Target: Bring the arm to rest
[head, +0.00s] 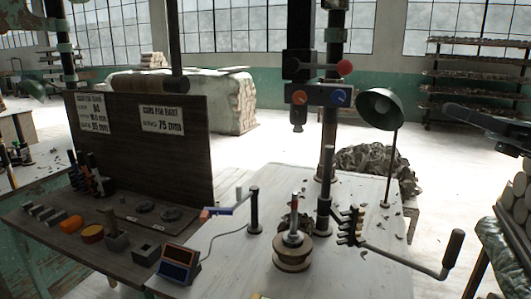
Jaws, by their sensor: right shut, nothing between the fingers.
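My right gripper (456,112) comes in from the right edge of the head view, a dark shape held up in the air. Its fingers are shut with nothing between them. It is apart from the bench and the press, with open floor behind it. Most of my right arm is out of the picture. My left gripper is not in view.
A pale bench (235,270) holds a press column (329,120), a crank handle (453,248) jutting right, round wooden discs (293,255) and a green lamp (379,104). A dark signboard (140,160) stands left. Stacked clay pieces (518,205) rise at the right edge, below my gripper.

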